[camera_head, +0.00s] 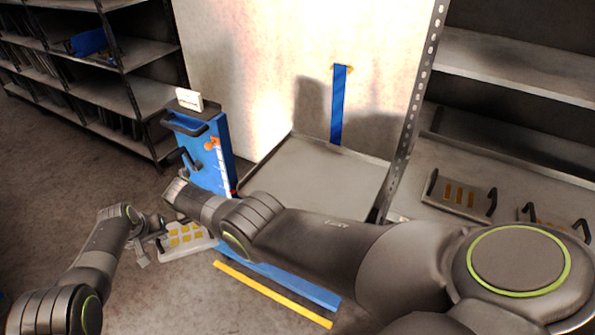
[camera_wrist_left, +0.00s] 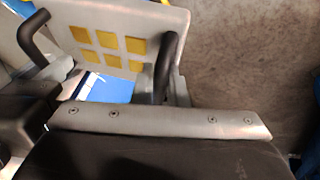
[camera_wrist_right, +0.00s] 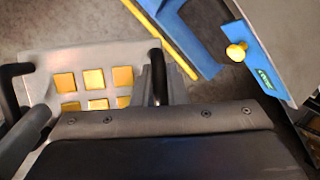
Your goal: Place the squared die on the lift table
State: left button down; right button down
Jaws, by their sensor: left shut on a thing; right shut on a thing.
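The squared die (camera_head: 200,244), a pale plate with rows of yellow square inserts and a dark handle at each end, is left of the lift table (camera_head: 318,180) and apart from its grey top. My left gripper (camera_head: 152,238) is shut on one handle (camera_wrist_left: 165,68), seen in the left wrist view. My right gripper (camera_wrist_right: 160,90) is shut on the other handle (camera_wrist_right: 157,72) in the right wrist view; my own right arm hides it in the head view. The die also shows in both wrist views (camera_wrist_left: 92,14) (camera_wrist_right: 107,58). The table top is empty.
A blue upright with a push handle (camera_head: 190,123) and orange lever (camera_head: 211,143) stands at the table's left end. A yellow floor stripe (camera_head: 272,294) runs along its front. Racks stand at left (camera_head: 110,100) and right; a die with yellow bars (camera_head: 460,196) sits on the right shelf.

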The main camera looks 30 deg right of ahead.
aim_at(314, 180)
jog(key=i+z, duration=0.4)
jog(key=i+j+z, duration=0.2)
jog(key=z, duration=0.25)
jog(key=i+j+z, duration=0.25)
jog(key=z, duration=0.15)
jog(key=i+j+z, duration=0.25)
jog(key=z, duration=0.2)
jog(key=j, duration=0.1)
